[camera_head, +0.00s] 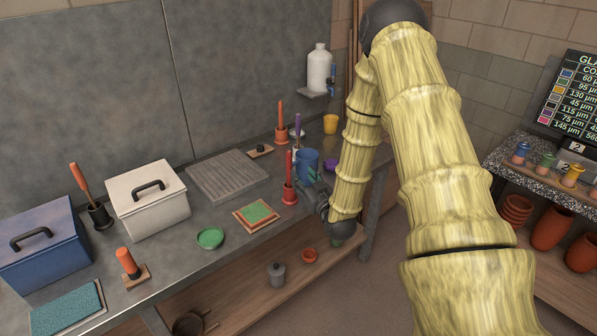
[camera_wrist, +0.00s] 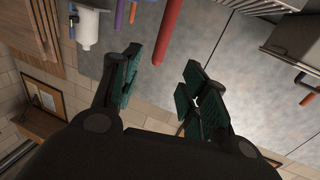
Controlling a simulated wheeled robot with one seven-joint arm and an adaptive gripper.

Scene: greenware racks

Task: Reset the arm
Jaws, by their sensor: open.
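My arm, clad in yellow bamboo-like segments, reaches over the front edge of the grey bench (camera_head: 209,267) in the head view. My gripper (camera_head: 312,185) is at its end, beside a blue mug (camera_head: 307,163) and a red stick in a red holder (camera_head: 289,190). In the wrist view my gripper (camera_wrist: 160,88) has its two dark green fingers spread apart, with nothing between them. A red stick (camera_wrist: 168,32) shows beyond the fingers there. Whether the gripper touches the mug or stick cannot be told.
On the bench stand a white lidded box (camera_head: 148,200), a blue lidded box (camera_head: 45,247), a green bowl (camera_head: 210,238), a ribbed grey slab (camera_head: 227,178) and a yellow cup (camera_head: 330,124). Pots and jars stand on a rack at right.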

